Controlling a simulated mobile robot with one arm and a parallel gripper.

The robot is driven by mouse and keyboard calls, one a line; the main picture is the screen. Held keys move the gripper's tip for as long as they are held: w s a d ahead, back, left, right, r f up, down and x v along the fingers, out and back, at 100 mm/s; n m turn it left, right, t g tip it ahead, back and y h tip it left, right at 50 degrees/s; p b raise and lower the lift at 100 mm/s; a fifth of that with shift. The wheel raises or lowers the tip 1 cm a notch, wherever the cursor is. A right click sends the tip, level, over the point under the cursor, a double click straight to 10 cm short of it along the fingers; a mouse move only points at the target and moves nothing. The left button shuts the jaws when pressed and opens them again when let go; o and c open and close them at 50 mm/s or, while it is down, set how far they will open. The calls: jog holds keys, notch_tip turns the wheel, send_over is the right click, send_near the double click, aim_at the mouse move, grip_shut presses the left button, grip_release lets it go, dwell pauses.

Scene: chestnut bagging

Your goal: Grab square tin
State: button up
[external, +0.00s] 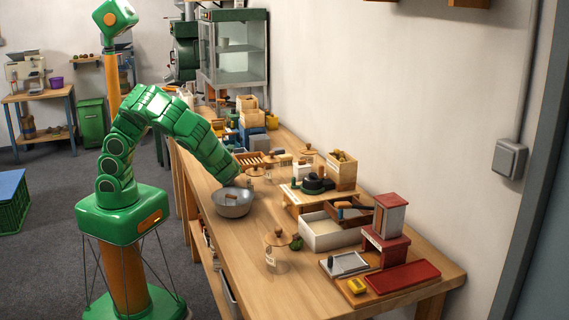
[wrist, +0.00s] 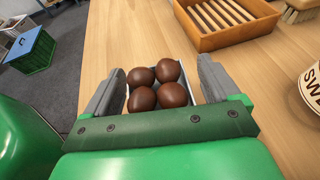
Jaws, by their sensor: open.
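The square tin (wrist: 187,80) shows in the wrist view as a small, pale grey box with several round brown chestnuts (wrist: 157,86) in it. It stands on the wooden bench between the two grey fingers of my gripper (wrist: 160,66). The fingers are open, one on each side of the tin. I cannot tell whether either finger touches it. The tin's near side is hidden by the green gripper body. In the external view my arm reaches down to the bench behind a metal bowl (external: 232,207), and the tin and fingertips are hidden.
A slatted wooden tray (wrist: 228,22) lies beyond the tin, with a brush (wrist: 300,9) to its right. A lettered round container (wrist: 312,85) stands at the right edge. The bench edge is to the left. A white box (external: 325,234) stands farther along the bench.

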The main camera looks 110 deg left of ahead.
jog(key=c, duration=1.2)
jog(key=shift+r, duration=0.15)
